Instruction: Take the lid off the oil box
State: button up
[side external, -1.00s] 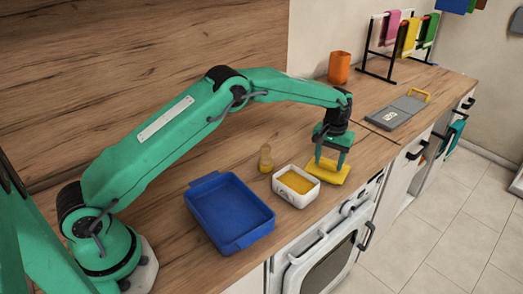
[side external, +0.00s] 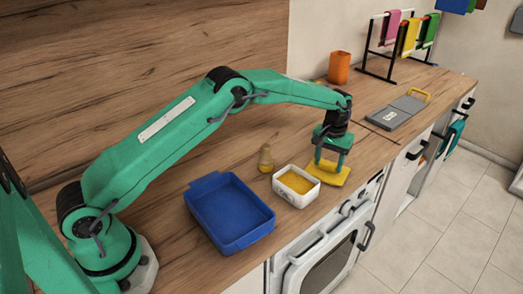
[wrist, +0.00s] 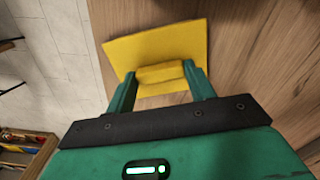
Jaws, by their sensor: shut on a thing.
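The oil box (side external: 296,197) is a small white open box with a yellow inside, standing on the wooden counter. Its yellow lid (side external: 333,177) is off the box, lying flat at or just above the counter to the right of the box. In the wrist view the lid (wrist: 150,50) is a flat yellow plate with a raised bar handle. My gripper (side external: 329,167) is above the lid, pointing down. In the wrist view my gripper (wrist: 160,78) is shut on the lid's handle. I cannot tell whether the lid touches the counter.
A blue tray (side external: 260,240) stands left of the box, and a small tan bottle (side external: 265,158) behind it. An orange cup (side external: 339,67), a grey board (side external: 397,112) and a towel rack (side external: 365,57) stand farther back. The counter's front edge runs close beside the lid.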

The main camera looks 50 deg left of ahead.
jog(key=shift+f, duration=0.25)
jog(key=o, duration=1)
jog(key=shift+o, duration=0.2)
jog(key=shift+r, duration=0.1)
